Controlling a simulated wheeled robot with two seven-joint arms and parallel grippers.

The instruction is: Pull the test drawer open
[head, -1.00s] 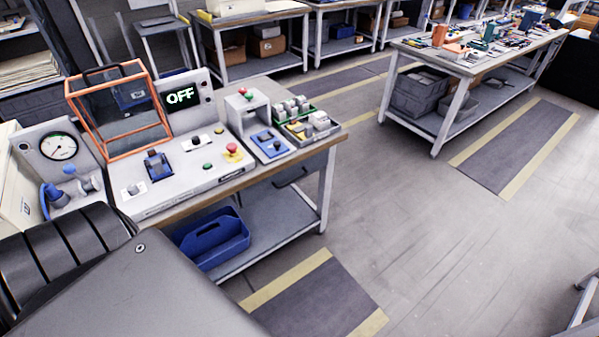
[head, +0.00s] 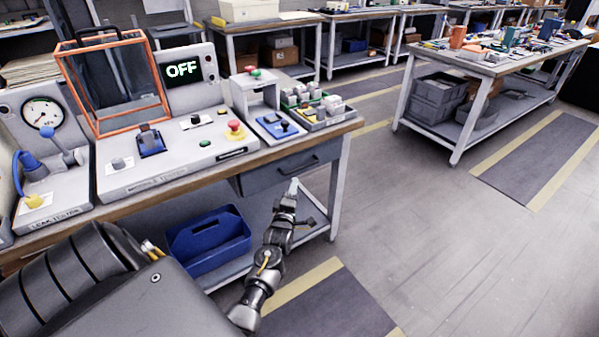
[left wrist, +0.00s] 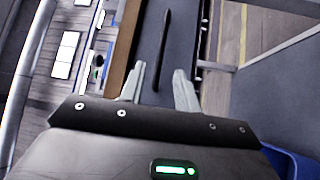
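The test drawer (head: 262,180) is a dark grey front under the right end of the test bench, and it looks closed. Its dark bar handle (head: 300,168) runs across the front; it also shows in the left wrist view (left wrist: 164,45). My left gripper (head: 293,187) is just in front of and slightly below the handle in the head view. In the left wrist view its two pale fingers (left wrist: 160,78) are apart and empty, with the handle ahead of the gap between them. The handle appears not to be between the fingers. My right gripper is not in view.
The bench top holds a panel with an OFF display (head: 182,70), a red button (head: 236,130), an orange-framed guard (head: 112,80) and a parts tray (head: 318,112). A blue tote (head: 208,245) sits on the lower shelf. Floor right of the bench is clear.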

